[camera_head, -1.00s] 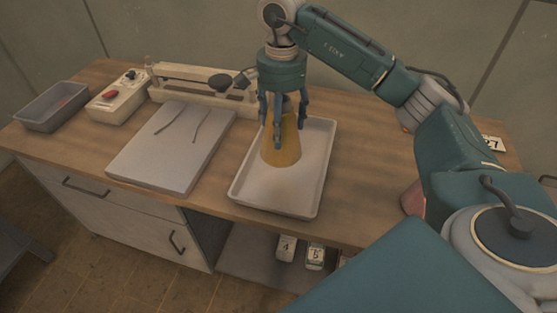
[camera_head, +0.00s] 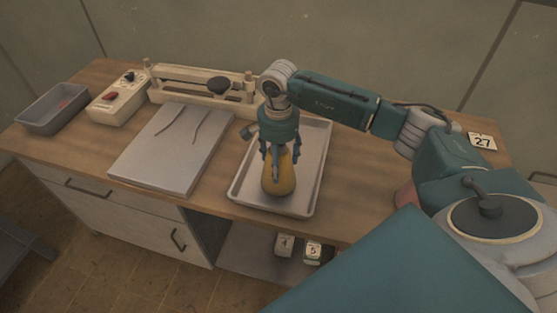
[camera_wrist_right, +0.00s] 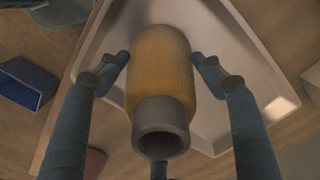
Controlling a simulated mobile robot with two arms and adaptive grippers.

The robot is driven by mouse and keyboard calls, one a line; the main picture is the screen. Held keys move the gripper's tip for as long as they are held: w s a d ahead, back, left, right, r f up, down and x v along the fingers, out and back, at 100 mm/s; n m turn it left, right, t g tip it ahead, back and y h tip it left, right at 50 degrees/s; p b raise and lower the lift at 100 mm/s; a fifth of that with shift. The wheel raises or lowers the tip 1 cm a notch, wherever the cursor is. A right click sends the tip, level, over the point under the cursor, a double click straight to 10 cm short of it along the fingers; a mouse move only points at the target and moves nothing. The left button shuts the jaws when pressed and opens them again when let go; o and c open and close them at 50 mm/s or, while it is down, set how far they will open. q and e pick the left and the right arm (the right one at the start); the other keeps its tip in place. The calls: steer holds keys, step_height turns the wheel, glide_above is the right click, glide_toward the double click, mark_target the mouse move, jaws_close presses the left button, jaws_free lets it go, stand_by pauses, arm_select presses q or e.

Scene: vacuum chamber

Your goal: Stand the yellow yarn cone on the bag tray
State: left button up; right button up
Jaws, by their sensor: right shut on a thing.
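The yellow yarn cone (camera_head: 279,184) is upright, wide end down, over the left front part of the pale bag tray (camera_head: 312,165). I cannot tell whether its base touches the tray. My right gripper (camera_head: 278,158) comes down from above and is shut on the cone, its fingers around the upper part. In the right wrist view, the cone (camera_wrist_right: 160,72) sits between the fingers, its grey hollow tube end towards the camera, with the tray (camera_wrist_right: 228,70) behind it. My left gripper is not in view.
A flat pale board (camera_head: 165,160) with two dark strips lies left of the tray. A beam balance (camera_head: 200,84), a sealer-like box with a red switch (camera_head: 120,98) and a grey bin (camera_head: 53,110) stand along the back left. Numbered items (camera_head: 313,249) sit on the shelf below.

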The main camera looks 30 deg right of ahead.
steer(key=shift+f, duration=0.1)
steer(key=o, duration=1.5)
steer(key=shift+o, duration=0.2)
step_height(320, 180, up, 12)
steer(key=b, duration=0.4)
